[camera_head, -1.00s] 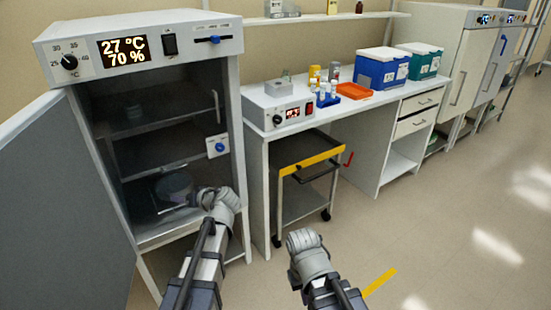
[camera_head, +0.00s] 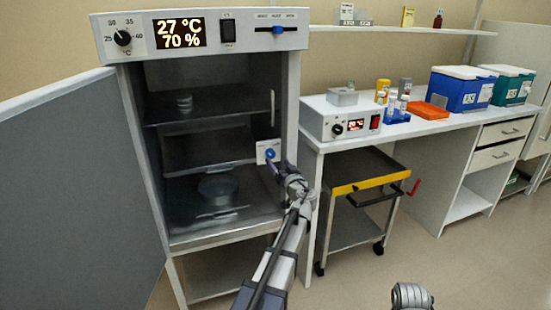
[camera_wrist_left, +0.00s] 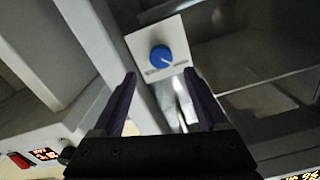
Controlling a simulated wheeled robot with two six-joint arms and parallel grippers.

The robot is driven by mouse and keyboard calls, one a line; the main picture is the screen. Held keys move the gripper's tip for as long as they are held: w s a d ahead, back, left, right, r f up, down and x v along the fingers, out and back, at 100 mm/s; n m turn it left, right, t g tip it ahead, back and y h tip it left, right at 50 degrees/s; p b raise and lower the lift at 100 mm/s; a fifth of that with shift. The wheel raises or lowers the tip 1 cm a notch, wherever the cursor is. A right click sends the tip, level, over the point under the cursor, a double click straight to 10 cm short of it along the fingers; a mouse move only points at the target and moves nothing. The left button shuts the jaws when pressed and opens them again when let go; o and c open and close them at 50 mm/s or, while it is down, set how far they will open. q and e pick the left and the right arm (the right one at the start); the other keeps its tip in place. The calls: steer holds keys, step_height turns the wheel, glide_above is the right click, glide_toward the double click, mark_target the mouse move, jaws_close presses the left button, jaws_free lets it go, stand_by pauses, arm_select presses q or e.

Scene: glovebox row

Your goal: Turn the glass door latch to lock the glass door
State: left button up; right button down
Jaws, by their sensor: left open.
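The glass door (camera_head: 210,135) stands across the front of the dark incubator chamber and looks closed. Its latch is a blue knob (camera_head: 270,154) on a white plate at the right of the opening. The knob also shows in the left wrist view (camera_wrist_left: 161,56), with a small pale mark toward its lower right. My left gripper (camera_head: 279,170) is just below and in front of the knob. In the left wrist view its two dark fingers (camera_wrist_left: 159,78) are apart and empty, with the knob beyond and between them. My right arm shows only at the bottom edge; its fingers are hidden.
The incubator's grey outer door (camera_head: 80,190) is swung wide open at left. A bench (camera_head: 340,140) with a small heater box (camera_head: 340,118) stands right of the incubator. A cart (camera_head: 362,170) sits under the bench. The floor at lower right is clear.

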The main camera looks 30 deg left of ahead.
mark_target(271, 155)
arm_select(q)
steer(key=x, duration=0.6)
steer(key=shift+a, duration=0.1)
steer(key=shift+s, duration=0.1)
jaws_close()
stand_by(0.3)
